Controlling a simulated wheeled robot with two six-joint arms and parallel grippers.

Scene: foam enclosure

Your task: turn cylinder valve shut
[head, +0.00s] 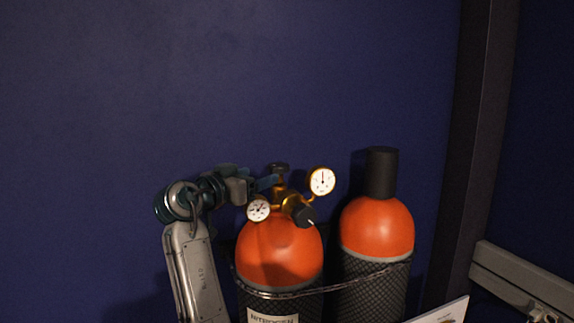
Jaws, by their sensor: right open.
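An orange-topped nitrogen cylinder (275,255) stands upright with a brass valve and regulator (287,199) on top. A dark round valve handwheel (279,168) sits at the very top of the brass fitting. Two white gauges, a lower left one (258,210) and an upper right one (321,181), and a black knob (304,215) are on the regulator. My left gripper is not in view.
A second orange-topped cylinder (377,228) with a black cap (382,173) stands to the right. A chain (340,286) runs across both cylinders. A dark blue wall (150,90) is behind, with a dark post (485,120) and grey rail (520,282) at right. Space above the cylinders is clear.

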